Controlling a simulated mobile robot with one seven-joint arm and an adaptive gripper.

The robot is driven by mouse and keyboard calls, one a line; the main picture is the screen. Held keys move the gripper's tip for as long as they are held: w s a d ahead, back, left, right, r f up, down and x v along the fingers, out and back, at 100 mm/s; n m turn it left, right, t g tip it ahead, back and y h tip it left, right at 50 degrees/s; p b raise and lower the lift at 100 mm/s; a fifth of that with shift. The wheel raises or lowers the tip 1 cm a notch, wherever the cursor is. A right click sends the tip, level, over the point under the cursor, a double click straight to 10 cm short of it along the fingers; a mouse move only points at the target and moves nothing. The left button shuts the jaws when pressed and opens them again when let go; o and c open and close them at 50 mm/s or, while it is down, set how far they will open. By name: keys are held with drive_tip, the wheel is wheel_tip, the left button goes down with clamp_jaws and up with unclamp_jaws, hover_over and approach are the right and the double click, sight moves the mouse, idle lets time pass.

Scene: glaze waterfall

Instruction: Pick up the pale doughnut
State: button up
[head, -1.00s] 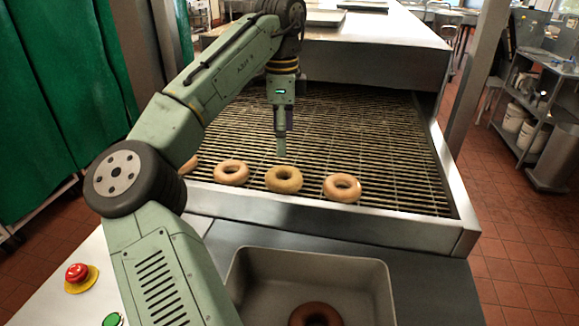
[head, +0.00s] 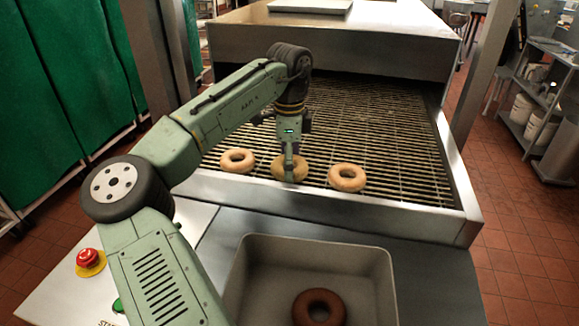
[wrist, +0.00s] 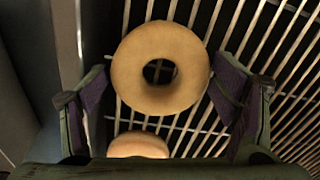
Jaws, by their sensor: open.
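Three light-coloured doughnuts sit in a row on the wire grate: a left one (head: 237,160), a middle one (head: 278,168) and a right one (head: 347,177). The middle one looks slightly more golden. My gripper (head: 291,172) is pointed down at the middle doughnut and partly covers it. In the wrist view a pale tan doughnut (wrist: 135,75) with a dark hole lies between my open fingers (wrist: 158,92), with gaps at both sides. Part of another pale doughnut (wrist: 138,145) shows below it, cut off by my gripper body.
A grey metal tray (head: 255,262) in front of the grate holds a brown doughnut (head: 319,307). A steel rim (head: 330,205) borders the wire grate (head: 400,160). A steel hood (head: 330,45) stands behind. A red button (head: 87,258) is at lower left.

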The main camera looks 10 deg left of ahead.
drive_tip(key=shift+c, duration=0.5)
drive_tip(key=c, duration=0.7)
